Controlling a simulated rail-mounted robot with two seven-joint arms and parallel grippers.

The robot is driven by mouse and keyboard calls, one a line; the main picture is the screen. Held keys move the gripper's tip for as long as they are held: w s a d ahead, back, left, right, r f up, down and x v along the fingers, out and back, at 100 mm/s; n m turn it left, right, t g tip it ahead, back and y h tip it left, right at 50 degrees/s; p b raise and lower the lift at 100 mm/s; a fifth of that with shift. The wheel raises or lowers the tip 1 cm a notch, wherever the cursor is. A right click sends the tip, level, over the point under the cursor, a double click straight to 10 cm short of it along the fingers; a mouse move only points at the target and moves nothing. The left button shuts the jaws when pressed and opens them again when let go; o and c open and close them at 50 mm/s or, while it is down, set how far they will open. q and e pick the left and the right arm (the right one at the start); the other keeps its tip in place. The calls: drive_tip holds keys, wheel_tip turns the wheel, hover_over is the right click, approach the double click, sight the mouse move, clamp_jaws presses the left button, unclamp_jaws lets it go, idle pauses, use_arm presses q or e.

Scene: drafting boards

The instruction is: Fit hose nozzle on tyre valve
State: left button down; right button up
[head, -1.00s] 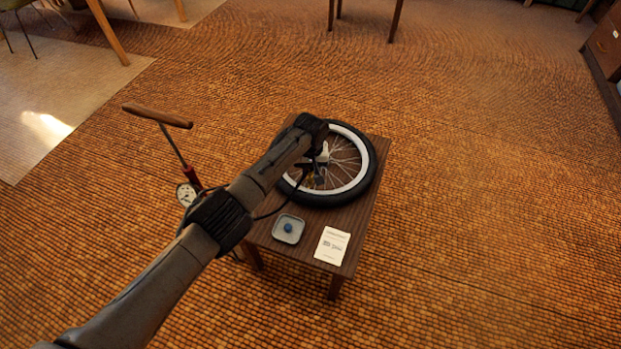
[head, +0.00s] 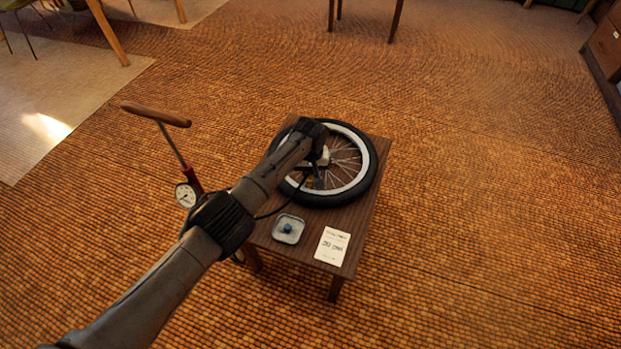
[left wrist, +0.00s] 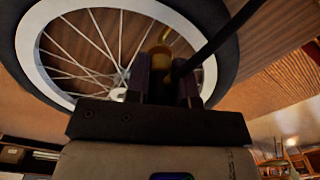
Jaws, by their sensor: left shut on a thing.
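The wheel with a black tyre (head: 369,170) and white rim lies flat on a small wooden table; it also fills the top of the left wrist view (left wrist: 30,65). My left gripper (head: 318,180) is over the wheel's left part, above the spokes. In the left wrist view its fingers (left wrist: 168,82) are shut on the brass hose nozzle (left wrist: 160,56). The black hose (left wrist: 218,40) runs up and right from there. I cannot make out the tyre valve, or whether the nozzle touches it. My right gripper is not in view.
A floor pump with a wooden handle (head: 156,114) and round gauge (head: 186,195) stands left of the table (head: 312,222). Floor to the right is clear.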

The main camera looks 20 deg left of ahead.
use_arm(q)
drive_tip(key=shift+f, duration=0.35)
drive_tip(key=c, duration=0.9)
unclamp_jaws()
wheel_tip(320, 180, up, 12)
drive_tip(key=p, duration=0.8)
drive_tip(key=shift+r, duration=0.15)
drive_tip(key=shift+r+p, duration=0.35)
drive_tip(key=shift+r, duration=0.4)
